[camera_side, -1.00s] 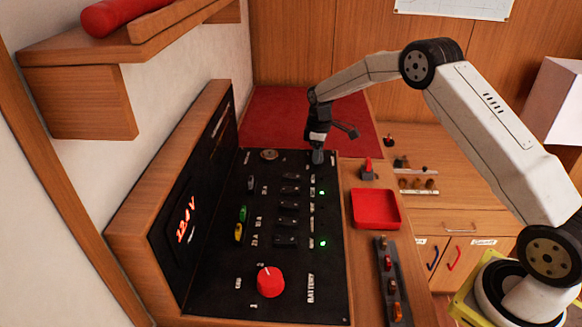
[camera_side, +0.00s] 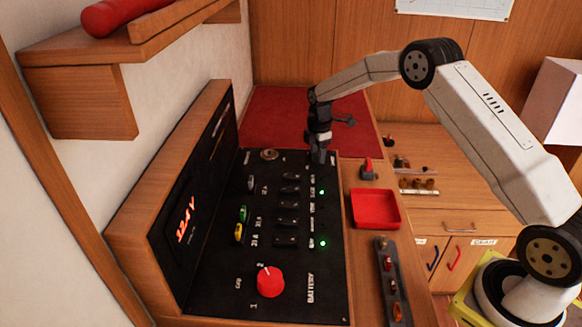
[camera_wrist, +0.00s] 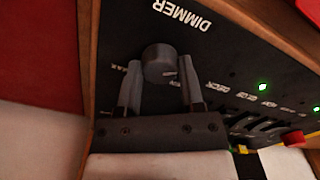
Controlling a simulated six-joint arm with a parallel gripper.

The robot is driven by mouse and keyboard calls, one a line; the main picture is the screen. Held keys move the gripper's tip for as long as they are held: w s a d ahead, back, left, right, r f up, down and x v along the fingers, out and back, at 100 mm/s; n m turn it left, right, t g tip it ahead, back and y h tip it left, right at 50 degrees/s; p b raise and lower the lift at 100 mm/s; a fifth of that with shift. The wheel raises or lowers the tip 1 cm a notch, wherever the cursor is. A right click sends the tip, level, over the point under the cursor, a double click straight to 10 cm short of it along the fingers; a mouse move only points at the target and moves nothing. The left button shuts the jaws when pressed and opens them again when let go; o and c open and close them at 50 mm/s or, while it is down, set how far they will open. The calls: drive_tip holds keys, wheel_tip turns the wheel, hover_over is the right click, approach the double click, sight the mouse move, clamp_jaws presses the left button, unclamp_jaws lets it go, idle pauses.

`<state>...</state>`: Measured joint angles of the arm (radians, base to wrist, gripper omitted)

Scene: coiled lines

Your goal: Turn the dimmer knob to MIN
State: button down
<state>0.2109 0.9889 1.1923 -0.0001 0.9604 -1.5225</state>
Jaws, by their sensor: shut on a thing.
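The dimmer knob (camera_wrist: 159,66) is a dark grey round knob on the black panel (camera_wrist: 215,60), beside the DIMMER lettering, which appears upside down in the wrist view. In the side view my gripper (camera_side: 319,155) is at the far right corner of the panel and hides the knob.
A red battery knob (camera_side: 270,281) is at the panel's near end. Switches (camera_side: 288,207) and green lights (camera_side: 323,243) run along the panel. A red tray (camera_side: 376,209) and a small red-topped switch (camera_side: 368,169) stand to the right. A lit display (camera_side: 186,220) is at left.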

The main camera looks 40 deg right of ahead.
idle(0.4)
drive_tip(key=shift+c, duration=1.1)
unclamp_jaws()
drive_tip(key=shift+r, duration=3.95)
drive_tip(key=shift+s+a+r+m, duration=0.2)
drive_tip(key=shift+s+a+m, duration=0.2)
drive_tip(key=shift+s+a, duration=0.15)
drive_tip(key=s+a+m+t, duration=0.1)
drive_tip(key=s+a+m, duration=0.2)
drive_tip(key=s, duration=0.6)
drive_tip(key=s+a+m, duration=0.4)
drive_tip(key=s+m, duration=0.2)
drive_tip(key=s, duration=0.3)
drive_tip(key=s+a+f+m+t, duration=0.1)
drive_tip(key=s+a+m, duration=0.3)
drive_tip(key=s, duration=0.5)
drive_tip(key=shift+s+m+t, duration=0.15)
drive_tip(key=shift+m+t, duration=0.15)
drive_tip(key=shift+m, duration=0.3)
